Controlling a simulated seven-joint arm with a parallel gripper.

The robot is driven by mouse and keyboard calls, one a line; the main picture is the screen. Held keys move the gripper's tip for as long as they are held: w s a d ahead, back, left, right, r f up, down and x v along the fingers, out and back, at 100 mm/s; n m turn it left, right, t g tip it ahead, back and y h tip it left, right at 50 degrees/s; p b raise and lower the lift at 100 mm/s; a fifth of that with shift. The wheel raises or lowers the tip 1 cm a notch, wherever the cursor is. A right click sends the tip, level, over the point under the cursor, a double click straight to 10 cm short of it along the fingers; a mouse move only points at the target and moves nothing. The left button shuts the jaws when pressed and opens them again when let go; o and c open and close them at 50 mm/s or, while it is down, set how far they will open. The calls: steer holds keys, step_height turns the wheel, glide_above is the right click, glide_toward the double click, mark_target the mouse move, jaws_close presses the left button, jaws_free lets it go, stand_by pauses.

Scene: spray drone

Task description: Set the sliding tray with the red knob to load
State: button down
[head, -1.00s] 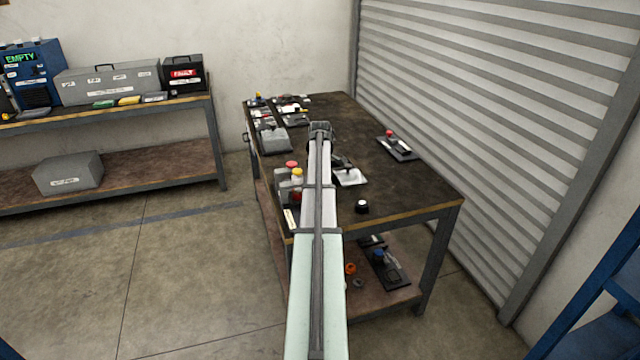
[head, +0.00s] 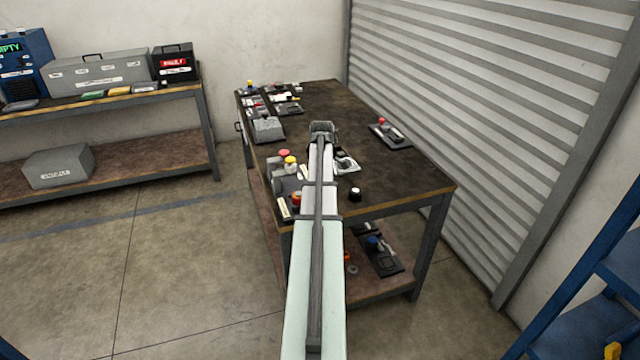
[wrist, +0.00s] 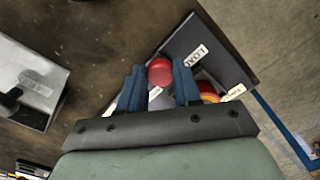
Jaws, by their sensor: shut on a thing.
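In the wrist view my gripper (wrist: 159,67) has its two dark blue fingers on either side of the red knob (wrist: 160,72) and is shut on it. The knob sits over a dark base plate (wrist: 222,50). A white label reading LOAD (wrist: 195,57) lies on this plate, up and right of the knob. In the head view a red knob (head: 297,197) shows just left of my arm, by the near left table edge. My fingers are hidden there by the arm. The tray under the knob is mostly hidden by my gripper.
Red and yellow knobs (head: 287,157) stand close by on the left edge. A pale plate with a black knob (head: 346,163) lies right of the arm. Another red-knobbed device (head: 390,133) sits farther right. The table's right half is mostly clear.

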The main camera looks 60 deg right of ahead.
steer(key=c, duration=1.1)
jaws_free()
steer(key=shift+s+a, duration=0.25)
steer(key=o, duration=0.3)
steer(key=shift+w+d, duration=0.1)
step_height(320, 180, up, 14)
steer(key=shift+f, duration=0.1)
